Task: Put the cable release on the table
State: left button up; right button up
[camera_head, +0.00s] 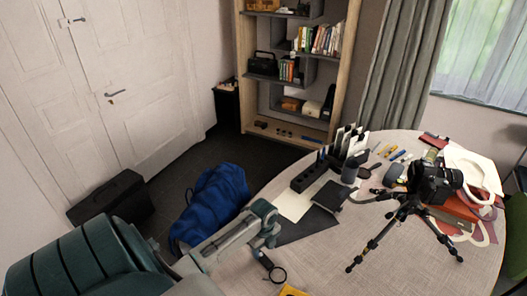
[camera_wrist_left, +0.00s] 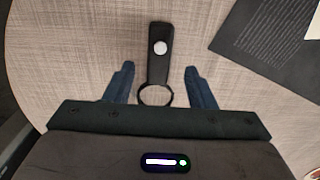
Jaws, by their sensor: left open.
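The cable release (camera_wrist_left: 157,70) looks like a slim black body with a white button and a black ring at its near end. In the left wrist view it lies over the light woven surface of the table (camera_wrist_left: 60,50). In the head view it shows near the table's front left edge, with its dark ring (camera_head: 278,274). My left gripper (camera_head: 268,226) is open just above it. In the wrist view the two blue fingertips (camera_wrist_left: 159,74) stand on either side of it, with gaps on both sides. My right gripper is not in view.
A tripod with a camera (camera_head: 435,180) stands on the table at the right. A black organiser (camera_head: 310,175), dark sheets (camera_head: 305,228), and pens lie farther back. A yellow item (camera_head: 292,291) lies at the front edge. A blue bag (camera_head: 212,203) is on the floor.

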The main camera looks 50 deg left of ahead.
aim_at(263, 258)
pick_arm(q)
notch_tip(263, 258, up, 7)
jog(key=b, duration=0.1)
jog(key=shift+r, duration=0.15)
dwell(0.6)
